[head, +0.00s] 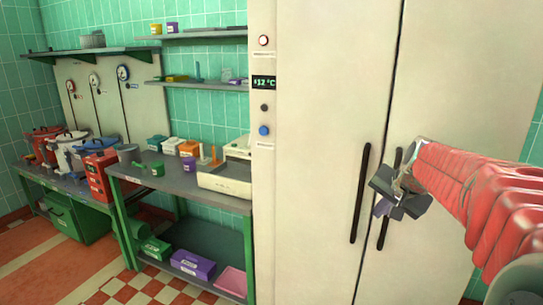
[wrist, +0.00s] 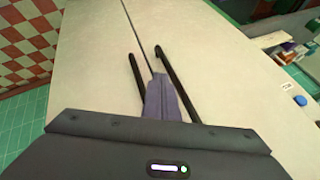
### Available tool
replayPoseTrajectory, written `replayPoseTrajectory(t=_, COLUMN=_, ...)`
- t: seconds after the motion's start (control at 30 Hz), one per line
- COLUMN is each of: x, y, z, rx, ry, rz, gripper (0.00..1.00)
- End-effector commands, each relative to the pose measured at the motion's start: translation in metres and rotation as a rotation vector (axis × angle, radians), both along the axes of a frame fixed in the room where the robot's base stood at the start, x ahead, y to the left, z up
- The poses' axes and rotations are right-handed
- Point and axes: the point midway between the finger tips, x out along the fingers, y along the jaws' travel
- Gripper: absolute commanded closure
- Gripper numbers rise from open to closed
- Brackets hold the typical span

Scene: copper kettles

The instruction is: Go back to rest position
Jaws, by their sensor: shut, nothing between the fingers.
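My gripper (head: 382,208) is at the end of my red arm, at the right of the head view. It is in front of the cream double-door cabinet (head: 318,110) and overlaps the right black handle (head: 397,165). I cannot tell whether it touches the door. In the wrist view its grey-purple fingers (wrist: 159,80) are together with nothing between them. They point along the cabinet doors (wrist: 90,70), between the two black handles as seen there. Both doors look shut.
A green-framed workbench (head: 178,186) with boxes and a cream device (head: 226,172) stands left of the cabinet. Red pots (head: 42,145) sit on a bench farther left. Shelves (head: 200,84) hang above. The checkered floor (head: 150,285) at lower left is clear.

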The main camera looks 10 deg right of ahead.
Motion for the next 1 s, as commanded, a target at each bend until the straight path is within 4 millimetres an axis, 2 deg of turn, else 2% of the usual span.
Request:
replayPoseTrajectory(t=0.17, x=-0.024, y=0.005, z=-0.032, rx=-0.032, ry=0.089, rz=0.065, gripper=1.00)
replayPoseTrajectory(t=0.3, x=-0.058, y=0.023, z=-0.048, rx=-0.072, ry=0.153, rz=0.144, gripper=1.00)
replayPoseTrajectory(t=0.7, x=-0.154, y=0.092, z=-0.070, rx=-0.196, ry=0.257, rz=0.391, gripper=1.00)
replayPoseTrajectory(t=1.0, x=-0.218, y=0.134, z=-0.081, rx=-0.289, ry=0.275, rz=0.553, gripper=1.00)
